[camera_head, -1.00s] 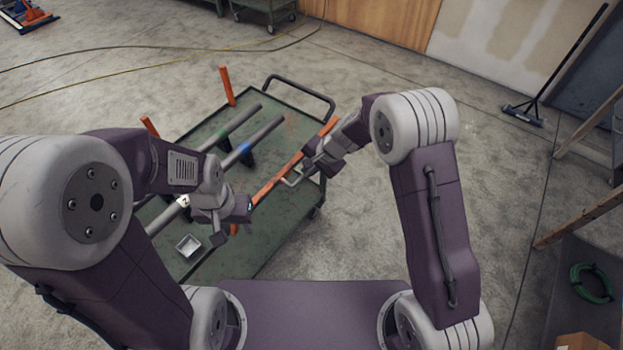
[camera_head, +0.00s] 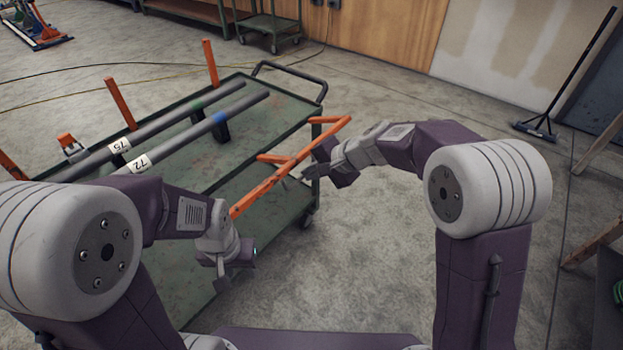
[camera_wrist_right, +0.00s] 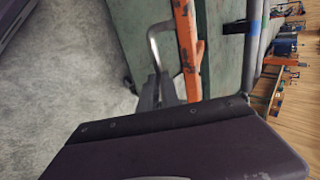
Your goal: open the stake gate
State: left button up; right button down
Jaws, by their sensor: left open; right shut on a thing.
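The orange stake gate (camera_head: 285,178) is a long bar with short cross arms, along the right side of the green cart (camera_head: 262,84). Its far end stands out past the cart's edge. My right gripper (camera_head: 306,174) is at the middle of the gate on its outer side. In the right wrist view the orange bar (camera_wrist_right: 187,45) has a bent grey handle (camera_wrist_right: 153,42), and my right gripper (camera_wrist_right: 160,90) is shut on that handle. My left gripper (camera_head: 229,272) is open and empty, low beside the cart's near right side, apart from the gate.
Two grey pipes, labelled 75 (camera_head: 155,131) and 72 (camera_head: 185,142), lie on the cart. Upright orange stakes (camera_head: 121,104) stand along its far side. A push handle (camera_head: 294,74) is at its far end. A broom (camera_head: 568,75) leans at the right.

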jog(key=c, duration=1.8)
grip_release()
jog(key=shift+d+r+p, duration=0.1)
jog(key=shift+r+p, duration=0.1)
jog(key=shift+p, duration=0.1)
jog(key=o, duration=0.3)
jog(key=shift+s, duration=0.1)
jog(key=shift+d, duration=0.1)
jog(key=shift+s+d+r+b, duration=0.4)
jog(key=shift+s+d, duration=0.6)
jog(key=shift+d, duration=0.4)
jog(key=shift+s+d+r+b, duration=0.25)
jog(key=shift+s+d+b, duration=0.15)
jog(key=shift+s+d, duration=0.8)
jog(key=shift+s+d+r+b, duration=0.4)
jog(key=shift+s+d, duration=0.45)
jog(key=shift+d, duration=0.7)
